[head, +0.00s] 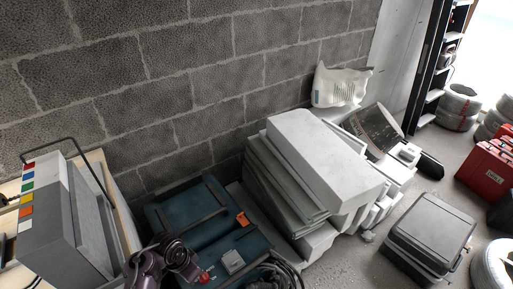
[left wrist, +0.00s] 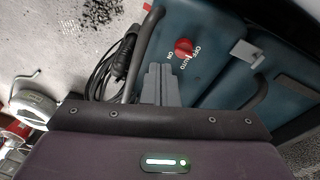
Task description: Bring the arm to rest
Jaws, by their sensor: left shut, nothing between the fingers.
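My left arm (head: 165,262) shows as dark purple links at the bottom of the head view, in front of the blue case; its fingertips cannot be made out there. In the left wrist view my left gripper (left wrist: 160,72) has its two grey fingers together, with nothing between them. Beyond the fingers is the blue case (left wrist: 210,85), which has a red knob (left wrist: 184,47) marked OFF, AUTO and ON. Whether the fingers touch the case cannot be told. My right gripper is in neither view.
A grey box with coloured squares (head: 55,225) stands on the left. Stacked pale slabs (head: 315,165) lie right of the blue case (head: 195,210). Black cables (head: 285,272) lie near the case's front. A dark case (head: 432,228) and red cases (head: 487,170) stand on the right-hand floor.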

